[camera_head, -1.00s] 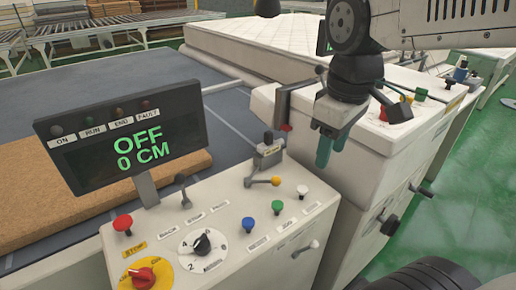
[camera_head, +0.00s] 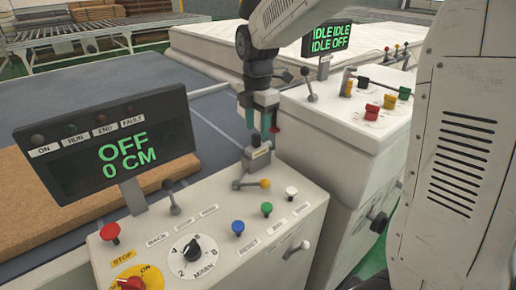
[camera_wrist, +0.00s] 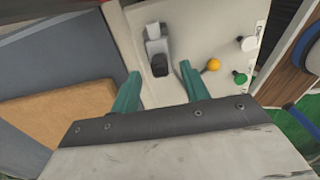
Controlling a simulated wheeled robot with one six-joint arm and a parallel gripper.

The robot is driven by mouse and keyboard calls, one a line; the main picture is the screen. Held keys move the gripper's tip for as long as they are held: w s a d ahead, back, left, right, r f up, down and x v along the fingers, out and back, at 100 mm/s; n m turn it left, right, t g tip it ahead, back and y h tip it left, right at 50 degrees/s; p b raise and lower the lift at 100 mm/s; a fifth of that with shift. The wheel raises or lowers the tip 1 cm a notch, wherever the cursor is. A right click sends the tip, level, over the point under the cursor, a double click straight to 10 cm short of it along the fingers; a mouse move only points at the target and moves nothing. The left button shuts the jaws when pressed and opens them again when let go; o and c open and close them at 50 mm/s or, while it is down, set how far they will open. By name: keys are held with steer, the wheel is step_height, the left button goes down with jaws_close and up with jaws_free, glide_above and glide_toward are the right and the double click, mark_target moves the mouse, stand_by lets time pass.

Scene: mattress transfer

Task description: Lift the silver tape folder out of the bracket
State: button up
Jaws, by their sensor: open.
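The silver tape folder (camera_head: 258,157) is a small grey block with a label and a dark upright knob. It sits at the far edge of the white control console (camera_head: 210,215). I cannot make out the bracket apart from it. My gripper (camera_head: 259,122) is open above the folder, with its teal fingers pointing down. In the wrist view the folder (camera_wrist: 155,35) and its dark knob lie ahead, between the lines of the two spread fingers of my gripper (camera_wrist: 160,74). No contact shows.
A yellow-knobbed lever (camera_head: 264,183) is just below the folder. Coloured buttons and a dark display (camera_head: 105,150) reading OFF 0 CM crowd the console. A second white cabinet (camera_head: 340,125) stands to the right. A brown slab (camera_head: 25,195) lies at left.

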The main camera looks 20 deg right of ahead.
mark_target(258, 135)
step_height(258, 135, down, 4)
steer(key=shift+w+d+r, duration=0.1)
steer(key=shift+w+d, duration=0.05)
jaws_close()
step_height(258, 135, up, 10)
stand_by(0.6)
